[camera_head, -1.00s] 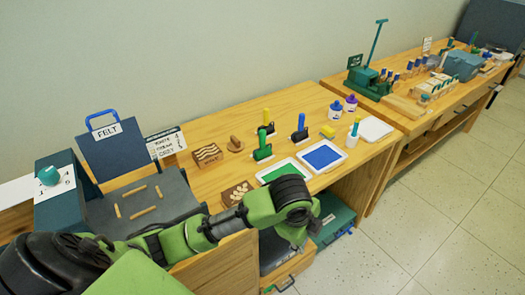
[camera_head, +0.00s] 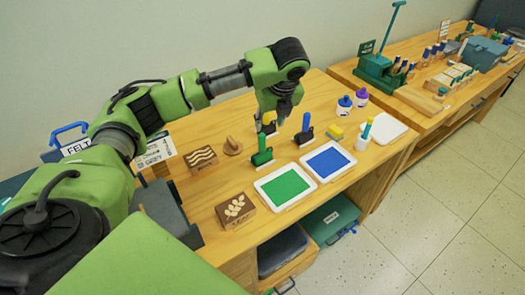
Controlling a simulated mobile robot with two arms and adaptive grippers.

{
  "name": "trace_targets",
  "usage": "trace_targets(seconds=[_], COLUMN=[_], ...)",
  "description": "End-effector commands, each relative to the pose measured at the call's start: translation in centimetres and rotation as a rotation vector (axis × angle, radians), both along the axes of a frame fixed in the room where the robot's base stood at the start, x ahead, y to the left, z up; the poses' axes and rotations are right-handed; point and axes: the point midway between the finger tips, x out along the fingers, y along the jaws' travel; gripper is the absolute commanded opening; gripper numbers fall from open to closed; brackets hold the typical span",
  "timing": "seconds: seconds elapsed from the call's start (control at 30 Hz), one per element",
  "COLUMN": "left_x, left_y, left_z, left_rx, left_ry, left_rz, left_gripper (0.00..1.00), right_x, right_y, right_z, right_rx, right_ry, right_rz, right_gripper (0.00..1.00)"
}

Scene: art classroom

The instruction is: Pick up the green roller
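The green roller (camera_head: 262,154) stands upright on the wooden table, behind the green ink tray (camera_head: 266,199). Its green handle points up. My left gripper (camera_head: 283,117) hangs pointing down, above and a little to the right of the green roller, apart from it. It is dark and small in the view, and I cannot tell whether its fingers are open or shut. I see nothing held in it. My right gripper is out of view.
The blue ink tray (camera_head: 343,173) lies to the right. Carved blocks (camera_head: 201,158) sit left, and ink bottles (camera_head: 345,104) stand behind at right.

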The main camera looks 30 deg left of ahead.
Motion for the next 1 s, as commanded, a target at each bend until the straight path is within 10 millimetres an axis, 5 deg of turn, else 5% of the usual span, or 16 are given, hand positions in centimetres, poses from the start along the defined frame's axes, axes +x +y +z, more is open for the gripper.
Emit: trace_targets(seconds=[0.1, 0.23, 0.6, 1.0], left_x=[0.5, 1.0, 1.5, 2.2], left_y=[0.9, 1.4, 3.4, 4.2], left_z=[-2.3, -4.1, -7.0, -9.6], left_rx=[0.001, -0.001, 0.001, 0.000], left_ry=[0.004, 0.002, 0.002, -0.002], left_rz=[0.005, 0.004, 0.005, 0.001], left_gripper=[0.37, 0.37, 0.37, 0.37], right_x=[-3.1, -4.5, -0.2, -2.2], right_y=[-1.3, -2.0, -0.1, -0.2], right_z=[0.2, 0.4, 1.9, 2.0], right_rx=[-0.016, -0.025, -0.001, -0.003], right_ry=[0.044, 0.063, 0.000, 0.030], right_rz=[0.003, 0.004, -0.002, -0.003], right_gripper=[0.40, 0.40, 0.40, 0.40])
